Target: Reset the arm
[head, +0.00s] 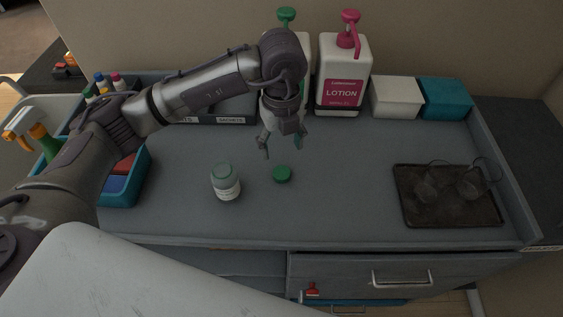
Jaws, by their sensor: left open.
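My left arm reaches in from the left over the vanity top (340,210). My left gripper (284,152) points down above the middle of the top, open and empty. A green cap (282,174) lies on the top just below and in front of it. A small jar with a white label (226,183) stands upright to the left of the cap, apart from it. I cannot make out whether the jar's mouth is uncovered. My right gripper is not in view.
A lotion bottle (342,78) with a pink pump, a white box (396,97) and a teal box (445,99) stand along the back. A dark tray (447,214) with glasses is at right. A blue bin (122,197) is at left. The front middle is clear.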

